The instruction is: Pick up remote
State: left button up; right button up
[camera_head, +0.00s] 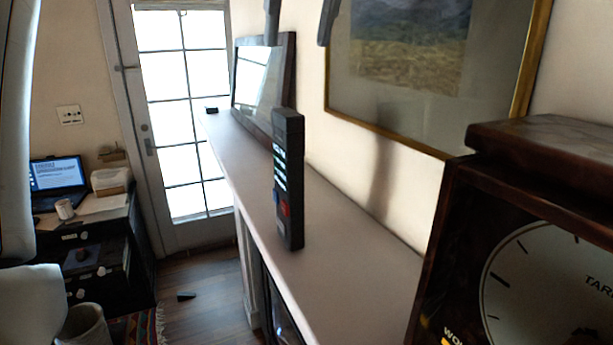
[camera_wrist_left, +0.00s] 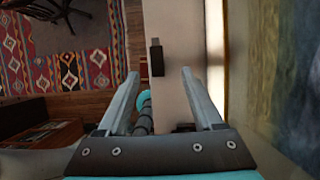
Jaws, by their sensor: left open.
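The remote (camera_head: 288,180), dark with coloured buttons, stands upright on the pale shelf (camera_head: 345,235) in the head view. My left gripper (camera_head: 298,42) shows only as two separate finger ends at the top edge, above the remote. In the left wrist view, my left gripper (camera_wrist_left: 160,73) is open and its fingers are spread over the shelf strip. A dark block, seemingly the remote (camera_wrist_left: 157,58), lies in line with the gap, just beyond the fingertips. Nothing is held. My right gripper is not in view.
A dark-framed mirror or picture (camera_head: 262,85) leans behind the remote. A gold-framed picture (camera_head: 430,60) hangs on the right wall. A dark-cased clock (camera_head: 530,240) stands at the near right. A small dark object (camera_head: 211,110) sits at the shelf's far end.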

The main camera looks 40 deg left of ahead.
aim_at(287, 112)
pick_arm(q)
jog(key=shift+s+a+f, duration=0.15)
jog(key=shift+a+f, duration=0.05)
jog(key=shift+f, duration=0.65)
jog(key=shift+b+x, duration=0.55)
jog(key=shift+x, duration=0.3)
jog(key=b+x, duration=0.1)
jog(key=x, duration=0.4)
jog(key=shift+f, duration=0.15)
jog(key=shift+a+f, duration=0.2)
jog(key=shift+f, duration=0.25)
jog(key=f, duration=0.4)
jog(key=shift+a+f, duration=0.15)
jog(key=shift+a, duration=0.15)
jog(key=shift+w+a+f, duration=0.2)
jog(key=shift+w+f, duration=0.1)
jog(key=shift+f, duration=0.15)
grip_shut()
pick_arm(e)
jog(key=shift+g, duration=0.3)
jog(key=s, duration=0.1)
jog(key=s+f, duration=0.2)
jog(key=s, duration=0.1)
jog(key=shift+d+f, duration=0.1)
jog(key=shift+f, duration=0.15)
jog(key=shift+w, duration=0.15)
